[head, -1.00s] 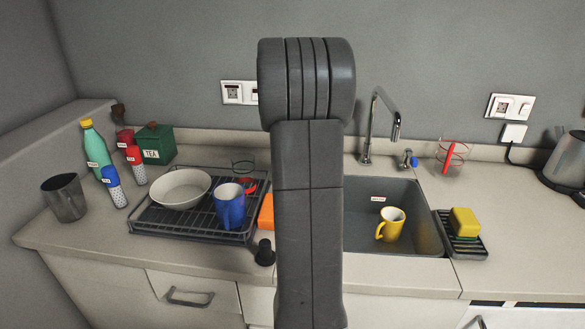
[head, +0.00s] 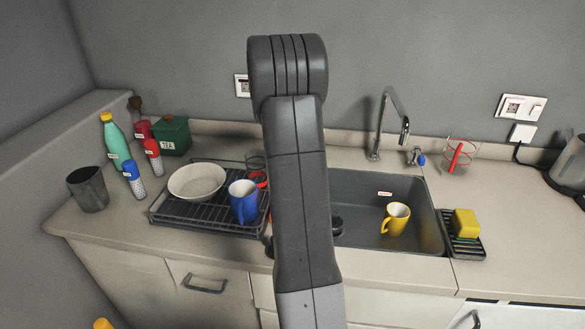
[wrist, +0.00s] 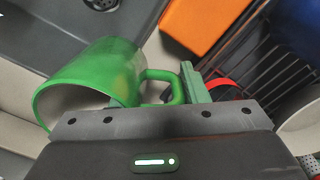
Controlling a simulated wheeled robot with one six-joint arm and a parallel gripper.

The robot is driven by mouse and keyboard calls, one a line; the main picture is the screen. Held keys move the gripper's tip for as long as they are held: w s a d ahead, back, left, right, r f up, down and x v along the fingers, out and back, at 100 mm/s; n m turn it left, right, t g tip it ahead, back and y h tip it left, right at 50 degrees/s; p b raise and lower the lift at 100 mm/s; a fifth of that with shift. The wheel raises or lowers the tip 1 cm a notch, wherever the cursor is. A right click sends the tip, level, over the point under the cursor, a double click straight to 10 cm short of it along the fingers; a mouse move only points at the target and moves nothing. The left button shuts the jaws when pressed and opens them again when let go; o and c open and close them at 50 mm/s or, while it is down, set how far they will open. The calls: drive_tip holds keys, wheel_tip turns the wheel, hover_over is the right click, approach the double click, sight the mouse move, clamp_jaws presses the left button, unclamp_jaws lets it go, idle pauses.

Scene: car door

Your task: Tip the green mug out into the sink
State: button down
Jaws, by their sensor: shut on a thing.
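The green mug (wrist: 95,80) shows only in the wrist view, its open mouth toward the lower left. My gripper (wrist: 180,90) is shut on its handle, at the right side of the mug. I cannot tell how far the mug is tilted or what is in it. In the wrist view, the mug overlaps the pale counter and the edge of the dark sink (wrist: 50,35). In the head view, the grey sink (head: 355,195) lies to the right of my arm. My arm hides the mug and gripper there.
Left of my arm, a drying rack (head: 190,222) holds a white bowl (head: 196,181) and a blue mug (head: 243,202). An orange block (wrist: 198,22) is close to the green mug. A yellow sponge (head: 466,222) sits right of the sink.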

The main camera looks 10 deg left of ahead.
idle(0.3)
drive_tip(key=shift+r+p, duration=1.95)
drive_tip(key=shift+r, duration=0.65)
drive_tip(key=shift+f, duration=0.1)
